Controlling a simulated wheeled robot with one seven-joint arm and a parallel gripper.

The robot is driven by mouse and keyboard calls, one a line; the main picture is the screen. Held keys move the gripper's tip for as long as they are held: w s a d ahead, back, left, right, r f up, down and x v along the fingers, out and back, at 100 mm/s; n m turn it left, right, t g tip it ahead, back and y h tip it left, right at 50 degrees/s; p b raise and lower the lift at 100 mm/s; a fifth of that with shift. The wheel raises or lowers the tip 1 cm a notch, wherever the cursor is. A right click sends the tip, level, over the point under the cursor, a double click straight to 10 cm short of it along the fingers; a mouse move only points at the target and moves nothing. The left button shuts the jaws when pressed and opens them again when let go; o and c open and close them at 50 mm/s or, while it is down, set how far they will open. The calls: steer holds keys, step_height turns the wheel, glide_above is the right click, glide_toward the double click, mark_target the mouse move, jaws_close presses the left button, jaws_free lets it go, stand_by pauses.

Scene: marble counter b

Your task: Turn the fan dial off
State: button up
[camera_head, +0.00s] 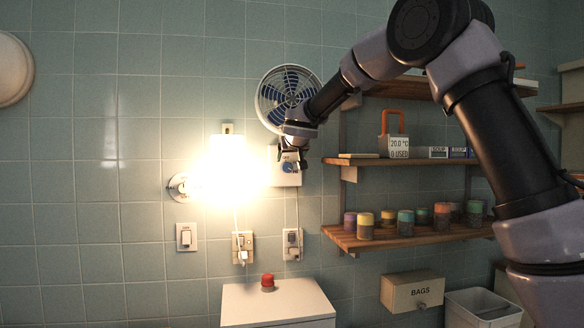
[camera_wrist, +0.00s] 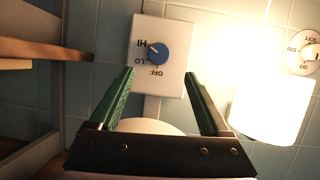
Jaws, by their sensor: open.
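The fan dial is a round blue knob (camera_wrist: 157,53) on a white wall plate (camera_wrist: 178,28) marked HI, LO and OFF. In the wrist view the lettering is upside down, and a pale mark on the knob seems to point toward HI. My gripper (camera_wrist: 158,76) is open, its two green fingers apart on either side below the knob in that view, with nothing between them. In the head view my gripper (camera_head: 294,152) is at the wall plate, partly covering it, and the blue knob (camera_head: 288,167) shows just below. The fan (camera_head: 288,97) hangs above. Contact with the knob is not visible.
A brightly glowing wall lamp (camera_head: 229,170) is close on the left. Wooden shelves (camera_head: 400,236) with several jars stand on the right. A red button (camera_head: 267,281) sits on a white box (camera_head: 279,302) below. Another dial (camera_wrist: 303,52) shows in the wrist view.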

mark_target(287, 167)
steer(key=x, duration=0.9)
steer(key=shift+f, duration=0.15)
jaws_close()
